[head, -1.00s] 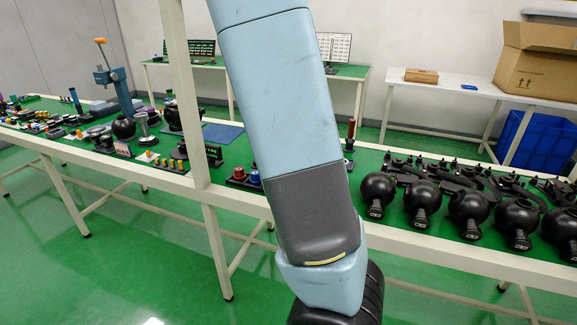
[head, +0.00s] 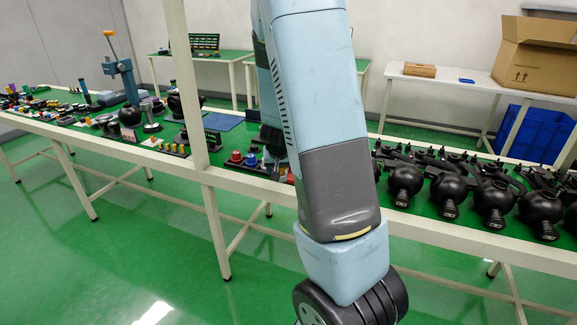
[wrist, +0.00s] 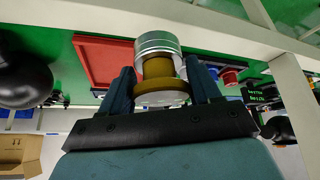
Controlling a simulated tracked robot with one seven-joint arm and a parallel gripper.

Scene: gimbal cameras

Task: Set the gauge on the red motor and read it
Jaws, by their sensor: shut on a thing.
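My gripper (wrist: 161,82) is shut on a round silver-and-brass piece, which looks like the gauge (wrist: 157,43). The gauge sits between the two dark fingers in the wrist view, with its silver end beyond the fingertips. Its dial face cannot be read. In the head view my arm hides the gripper and gauge. A small red piece, likely the red motor (head: 236,157), stands on the green bench beside a blue one (head: 251,160). Both seem to show small in the wrist view, the red one (wrist: 229,76) apart from the gripper.
A red tray (wrist: 92,58) lies close beside the gauge in the wrist view. Several black ball-shaped units (head: 405,180) line the bench's right part. A white post (head: 181,80) rises at the bench's front edge. The green floor in front is clear.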

